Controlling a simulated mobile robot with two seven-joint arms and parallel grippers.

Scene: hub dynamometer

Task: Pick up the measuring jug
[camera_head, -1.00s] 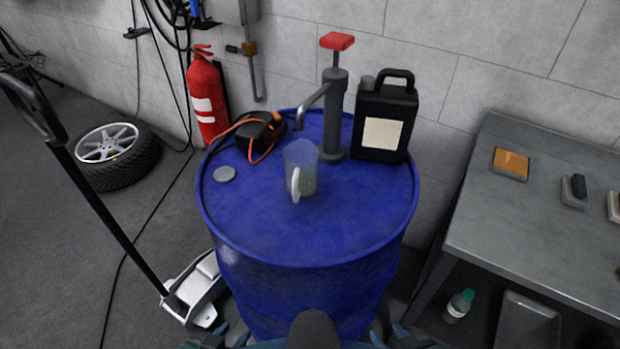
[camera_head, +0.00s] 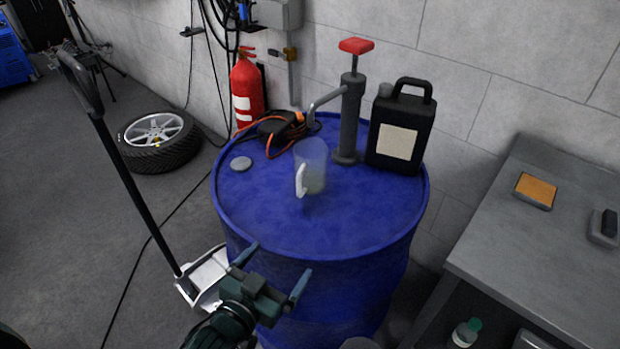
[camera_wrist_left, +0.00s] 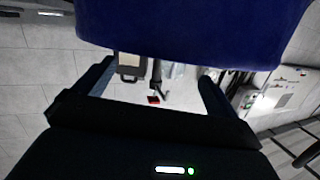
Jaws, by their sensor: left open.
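The measuring jug (camera_head: 312,168) is clear with a pale handle and stands upright on top of the blue drum (camera_head: 260,222), near its middle. Its handle faces the front left in the head view. My left gripper (camera_head: 272,268) is open and empty in front of the drum, below the level of its top and apart from the jug. In the left wrist view, the open left gripper (camera_wrist_left: 155,88) has the blue drum (camera_wrist_left: 190,30) across the top of the picture. My right gripper is not in view.
A hand pump (camera_head: 348,120) and a black canister (camera_head: 398,128) stand behind the jug. An orange-corded black device (camera_head: 280,128) and a grey cap (camera_head: 241,163) lie on the drum's left. A grey bench (camera_head: 560,225) is at the right. A trolley jack (camera_head: 205,278) stands left.

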